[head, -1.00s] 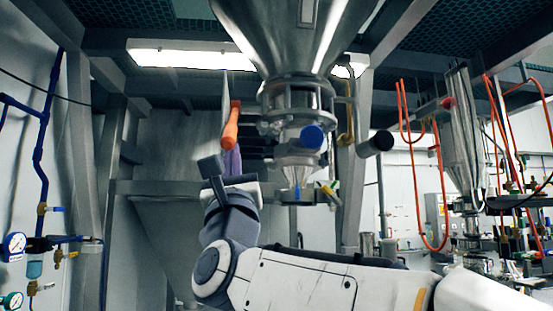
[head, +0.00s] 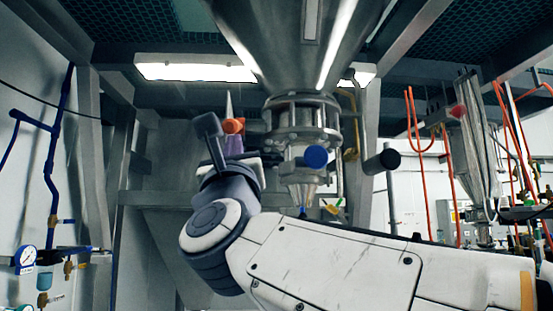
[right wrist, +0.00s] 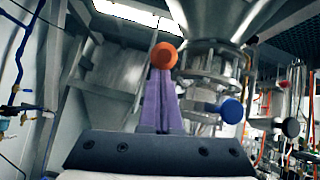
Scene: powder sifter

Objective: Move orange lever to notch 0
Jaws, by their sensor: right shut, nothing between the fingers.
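The orange lever (head: 233,126) shows in the head view to the left of the steel valve body under the hopper, partly hidden by my right arm. In the right wrist view the lever's round orange end (right wrist: 164,55) faces the camera. My right gripper (right wrist: 162,76) has purple fingers pressed together with nothing between them. Their tips lie just below the orange end in the picture; I cannot tell whether they touch. In the head view the right gripper (head: 234,145) is mostly hidden behind its own wrist. My left gripper is not in view. No notch marks are readable.
The steel hopper (head: 292,35) hangs above. A blue round knob (head: 316,157) and a black-ended handle (head: 386,160) stick out right of the lever. Blue pipes and a gauge (head: 26,256) are at the left wall. Orange hoses (head: 449,165) hang at right.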

